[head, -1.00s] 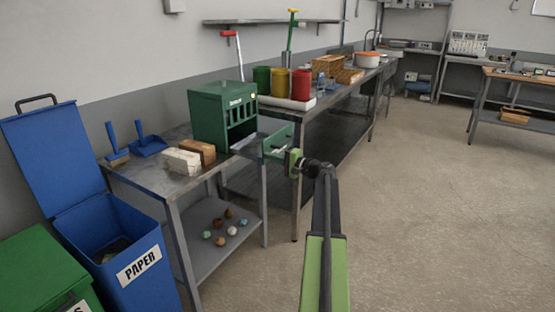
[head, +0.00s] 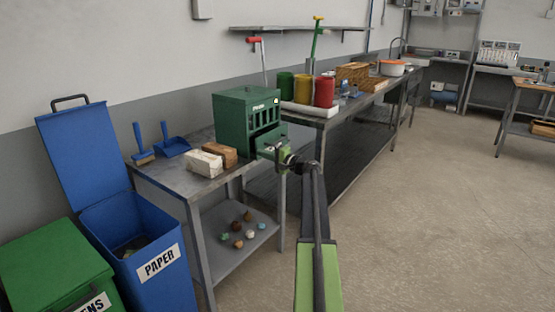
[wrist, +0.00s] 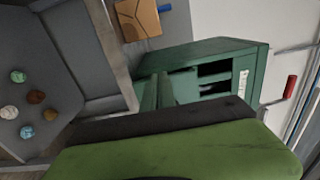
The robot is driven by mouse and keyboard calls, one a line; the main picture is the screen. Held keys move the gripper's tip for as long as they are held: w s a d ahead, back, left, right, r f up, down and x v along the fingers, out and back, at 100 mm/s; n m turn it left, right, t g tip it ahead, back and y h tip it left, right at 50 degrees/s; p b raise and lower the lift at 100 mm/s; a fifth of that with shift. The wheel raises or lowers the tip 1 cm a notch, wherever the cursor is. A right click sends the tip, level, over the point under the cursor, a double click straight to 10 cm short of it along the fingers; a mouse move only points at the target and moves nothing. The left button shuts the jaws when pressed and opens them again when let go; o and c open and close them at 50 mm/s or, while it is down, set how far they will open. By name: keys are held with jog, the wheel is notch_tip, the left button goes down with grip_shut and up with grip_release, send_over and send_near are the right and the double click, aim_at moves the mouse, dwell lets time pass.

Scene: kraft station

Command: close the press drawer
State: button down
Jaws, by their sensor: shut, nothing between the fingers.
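The press (head: 232,125) is a dark green metal box with slots in its front, standing on the grey metal table. Its green drawer (head: 268,138) sits low in the front and sticks out a short way. My gripper (head: 279,152) is shut and empty, up against the drawer's front; exact contact is hard to tell. The wrist view shows the press (wrist: 215,65) tilted, with the drawer (wrist: 160,90) just beyond my green and black wrist. My fingertips are hidden there.
A white block (head: 204,164) and a brown block (head: 220,153) lie left of the press. Several small balls (head: 238,243) lie on the lower shelf. A blue paper bin (head: 140,245) stands at left. The floor at right is clear.

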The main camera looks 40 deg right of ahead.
aim_at(248, 148)
jog(key=w, duration=0.5)
jog(key=shift+w+a+r, duration=0.15)
jog(key=shift+a+r, duration=0.05)
jog(key=shift+a, duration=0.1)
jog(key=shift+w, duration=0.1)
jog(key=s+d, duration=0.2)
jog(key=s, duration=1.2)
jog(key=shift+s+d+f, duration=0.15)
jog(key=shift+s+d, duration=0.15)
jog(key=shift+s, duration=0.05)
